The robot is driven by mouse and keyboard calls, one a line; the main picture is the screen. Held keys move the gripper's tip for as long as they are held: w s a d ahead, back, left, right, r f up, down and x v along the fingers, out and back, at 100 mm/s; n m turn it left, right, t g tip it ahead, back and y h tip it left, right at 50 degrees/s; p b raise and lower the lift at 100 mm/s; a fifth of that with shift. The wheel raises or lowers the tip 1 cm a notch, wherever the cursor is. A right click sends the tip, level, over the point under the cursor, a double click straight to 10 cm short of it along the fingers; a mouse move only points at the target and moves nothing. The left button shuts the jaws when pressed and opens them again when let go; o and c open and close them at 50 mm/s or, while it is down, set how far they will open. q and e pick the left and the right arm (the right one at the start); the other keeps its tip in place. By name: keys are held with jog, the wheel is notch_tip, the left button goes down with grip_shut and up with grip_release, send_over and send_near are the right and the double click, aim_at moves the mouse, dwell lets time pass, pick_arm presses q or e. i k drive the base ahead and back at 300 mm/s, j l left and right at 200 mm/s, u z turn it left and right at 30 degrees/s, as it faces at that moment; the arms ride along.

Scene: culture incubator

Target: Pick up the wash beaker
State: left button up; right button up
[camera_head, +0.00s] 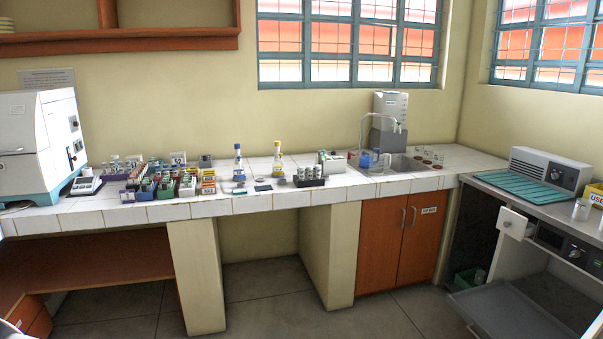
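I cannot tell for certain which vessel is the wash beaker. A small blue vessel (365,159) stands at the left edge of the sink, with a clear, bluish beaker-like vessel (376,160) close beside it on the right. Another small clear, pale vessel (581,209) stands upright on the grey counter at the far right. All are small and far away in the head view. Neither of my grippers is in view.
The sink (402,165) is set in the white tiled counter (255,200), under a water unit (388,115). Racks of bottles (150,187) crowd the counter's left part. At right, an open door (513,222) and lowered flap (510,310) stick out. The middle floor (270,290) is clear.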

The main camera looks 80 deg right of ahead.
aim_at(582, 211)
jog(key=z, duration=0.9)
jog(key=l+z, duration=0.1)
jog(key=z, duration=0.8)
jog(key=l+z, duration=0.1)
jog(key=z, duration=0.8)
jog(key=l+z, duration=0.1)
jog(key=z, duration=0.85)
jog(key=i+l+z, duration=0.35)
jog(key=i+z, duration=0.3)
jog(key=i, duration=0.2)
